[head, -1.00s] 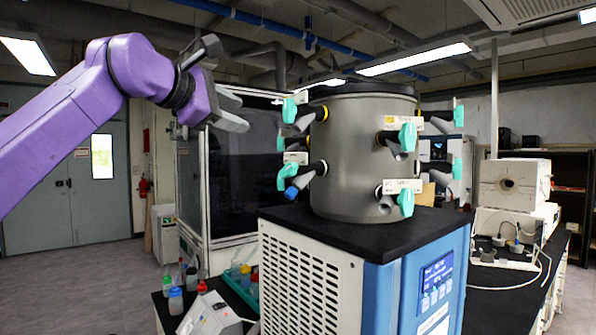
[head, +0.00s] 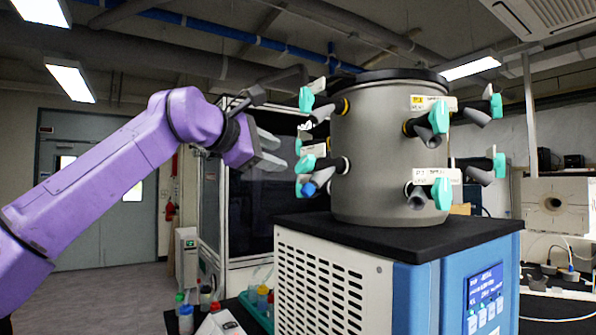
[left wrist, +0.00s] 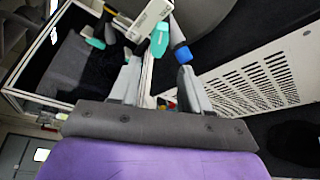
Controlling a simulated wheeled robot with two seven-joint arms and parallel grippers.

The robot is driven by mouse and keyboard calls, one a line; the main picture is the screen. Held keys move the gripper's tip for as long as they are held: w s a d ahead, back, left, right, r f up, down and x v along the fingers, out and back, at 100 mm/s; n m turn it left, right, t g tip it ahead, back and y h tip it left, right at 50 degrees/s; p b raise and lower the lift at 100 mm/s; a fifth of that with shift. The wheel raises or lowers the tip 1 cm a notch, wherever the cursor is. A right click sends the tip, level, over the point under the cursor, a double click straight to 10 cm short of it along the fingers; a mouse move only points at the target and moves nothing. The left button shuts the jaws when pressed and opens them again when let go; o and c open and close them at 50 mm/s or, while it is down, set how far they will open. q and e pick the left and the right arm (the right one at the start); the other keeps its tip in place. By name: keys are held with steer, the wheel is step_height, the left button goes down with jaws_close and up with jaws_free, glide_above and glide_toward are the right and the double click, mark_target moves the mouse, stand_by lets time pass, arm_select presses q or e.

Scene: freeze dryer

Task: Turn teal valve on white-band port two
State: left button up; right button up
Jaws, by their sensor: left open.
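A grey drum (head: 378,160) with a black lid carries several ports with teal valve handles and label tags. On its left side are an upper teal valve (head: 306,100) on a yellow-banded port and a lower teal valve (head: 304,164) with a blue tip (head: 309,189). On its front are an upper teal valve (head: 439,117) and a lower teal valve (head: 442,193) with a white tag. Tag text is too small to read surely. My left gripper (head: 278,152) is open and empty, left of the left-side valves. In the left wrist view, a teal handle (left wrist: 160,40) and the blue tip (left wrist: 183,54) lie beyond its fingers.
The drum stands on a blue and white dryer cabinet (head: 335,285) with a vented side. A glass-fronted enclosure (head: 245,200) stands behind my left gripper. Coloured bottles (head: 262,297) stand low at the left. White equipment (head: 555,205) is at the right.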

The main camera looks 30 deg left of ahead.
mark_target(302, 164)
arm_select(q)
steer(key=p+x, duration=0.2)
steer(key=x, duration=0.6)
steer(key=shift+w, duration=0.35)
steer(key=shift+s, duration=0.1)
steer(key=shift+c, duration=0.3)
jaws_close()
